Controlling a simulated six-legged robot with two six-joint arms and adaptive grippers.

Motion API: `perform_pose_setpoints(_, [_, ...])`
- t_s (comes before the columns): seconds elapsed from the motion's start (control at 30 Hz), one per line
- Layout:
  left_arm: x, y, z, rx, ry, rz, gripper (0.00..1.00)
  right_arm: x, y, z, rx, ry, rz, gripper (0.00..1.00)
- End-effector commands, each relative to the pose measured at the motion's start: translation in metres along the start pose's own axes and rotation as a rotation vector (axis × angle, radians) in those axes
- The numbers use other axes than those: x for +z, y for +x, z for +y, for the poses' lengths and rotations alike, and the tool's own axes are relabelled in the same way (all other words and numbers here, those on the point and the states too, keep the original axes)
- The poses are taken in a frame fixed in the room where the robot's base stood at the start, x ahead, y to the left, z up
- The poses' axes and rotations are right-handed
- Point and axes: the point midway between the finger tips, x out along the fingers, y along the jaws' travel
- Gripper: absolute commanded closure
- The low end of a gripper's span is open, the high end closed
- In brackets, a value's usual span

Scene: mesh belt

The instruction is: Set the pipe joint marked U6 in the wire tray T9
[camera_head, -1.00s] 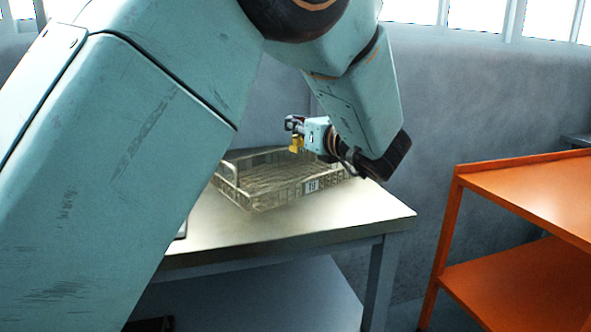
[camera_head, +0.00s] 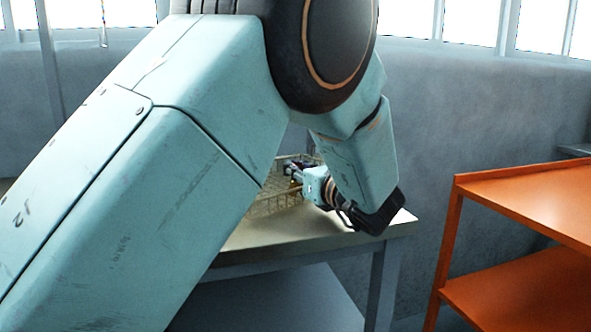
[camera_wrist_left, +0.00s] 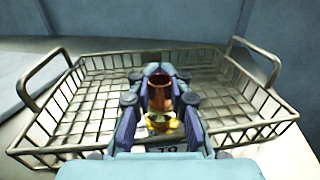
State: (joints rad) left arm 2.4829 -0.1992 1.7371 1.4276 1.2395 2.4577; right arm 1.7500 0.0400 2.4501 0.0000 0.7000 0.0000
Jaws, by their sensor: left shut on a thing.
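The wire tray (camera_head: 262,207) is on a pale table, mostly hidden behind my left arm in the head view. The left wrist view shows its mesh floor, its rim (camera_wrist_left: 62,153) and a loop handle at each side. My left gripper (camera_head: 294,170) is low at the tray. In the left wrist view my left gripper (camera_wrist_left: 158,82) is shut on a pipe joint (camera_wrist_left: 159,97) with a copper-coloured body and a yellow part below. I cannot read its mark, or tell whether it touches the mesh. The tray's label is mostly covered. My right gripper is out of view.
The pale table (camera_head: 300,238) has bare top in front of the tray. An orange shelf unit (camera_head: 530,205) stands to the right, with a gap between. A grey wall (camera_head: 440,110) with windows runs behind.

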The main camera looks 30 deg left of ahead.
Motion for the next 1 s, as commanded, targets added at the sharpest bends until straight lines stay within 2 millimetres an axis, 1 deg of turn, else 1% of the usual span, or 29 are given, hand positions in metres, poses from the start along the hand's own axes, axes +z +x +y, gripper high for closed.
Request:
perform_pose_setpoints(0.03, [-0.0016, 0.0000, 0.0000, 0.000, -0.001, -0.001, 1.00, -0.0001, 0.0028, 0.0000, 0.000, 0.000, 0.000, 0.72])
perform_pose_setpoints(0.07, [-0.0014, 0.0001, 0.0001, 0.000, 0.000, 0.001, 0.84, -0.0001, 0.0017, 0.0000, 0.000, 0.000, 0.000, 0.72])
perform_pose_setpoints(0.37, [-0.0008, 0.0002, 0.0002, 0.000, 0.000, 0.001, 0.59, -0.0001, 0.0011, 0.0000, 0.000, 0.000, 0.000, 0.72])
perform_pose_setpoints(0.67, [-0.0003, 0.0002, 0.0003, 0.000, 0.000, 0.001, 0.59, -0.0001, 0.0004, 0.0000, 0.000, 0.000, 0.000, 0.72])
perform_pose_setpoints(0.8, [0.0048, 0.0002, 0.0002, 0.000, 0.001, 0.001, 0.59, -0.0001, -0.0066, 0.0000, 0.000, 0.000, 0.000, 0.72])
perform_pose_setpoints(1.0, [0.0017, 0.0010, -0.0010, 0.000, 0.000, 0.001, 0.59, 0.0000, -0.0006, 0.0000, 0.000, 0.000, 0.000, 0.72])
